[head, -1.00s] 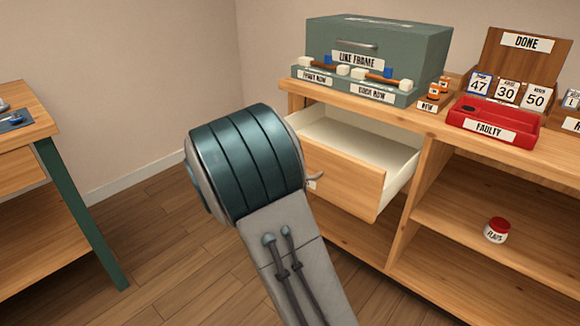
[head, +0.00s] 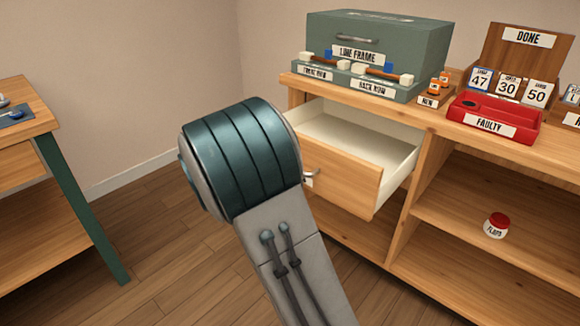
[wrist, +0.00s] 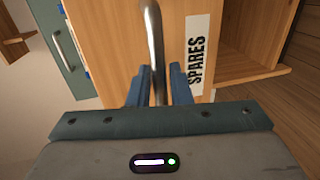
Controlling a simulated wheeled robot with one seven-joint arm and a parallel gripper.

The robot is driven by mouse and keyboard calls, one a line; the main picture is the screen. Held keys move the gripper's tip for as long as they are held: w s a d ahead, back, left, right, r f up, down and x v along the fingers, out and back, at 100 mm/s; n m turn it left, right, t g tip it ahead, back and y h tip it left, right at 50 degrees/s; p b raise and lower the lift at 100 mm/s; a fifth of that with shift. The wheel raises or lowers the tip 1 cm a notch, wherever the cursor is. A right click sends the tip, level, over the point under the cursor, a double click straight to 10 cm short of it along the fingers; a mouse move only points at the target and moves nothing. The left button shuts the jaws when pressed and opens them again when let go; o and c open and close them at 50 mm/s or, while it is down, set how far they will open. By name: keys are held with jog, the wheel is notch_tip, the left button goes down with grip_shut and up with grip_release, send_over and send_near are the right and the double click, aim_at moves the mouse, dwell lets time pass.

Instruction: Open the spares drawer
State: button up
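The spares drawer (head: 340,178) in the wooden bench stands pulled well out, its pale inside showing empty where visible. In the wrist view its wooden front (wrist: 110,50) bears the white SPARES label (wrist: 196,60). The metal bar handle (wrist: 154,40) runs between the two blue fingers of my gripper (wrist: 160,75). Narrow gaps show beside the handle, so the fingers look open around it. In the head view my arm hides the gripper and the drawer front's left part; a bit of the handle (head: 313,172) shows.
On the bench top stand a grey-green line frame box (head: 380,45), a red FAULTY tray (head: 495,122) and a DONE rack (head: 525,50) with number cards. A FLAPS jar (head: 497,226) sits on the lower shelf. Another table (head: 30,110) stands at left; the floor between is clear.

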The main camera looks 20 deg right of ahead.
jog(key=p+v, duration=0.3)
jog(key=v, duration=1)
jog(key=shift+a, duration=0.2)
jog(key=shift+s, duration=0.1)
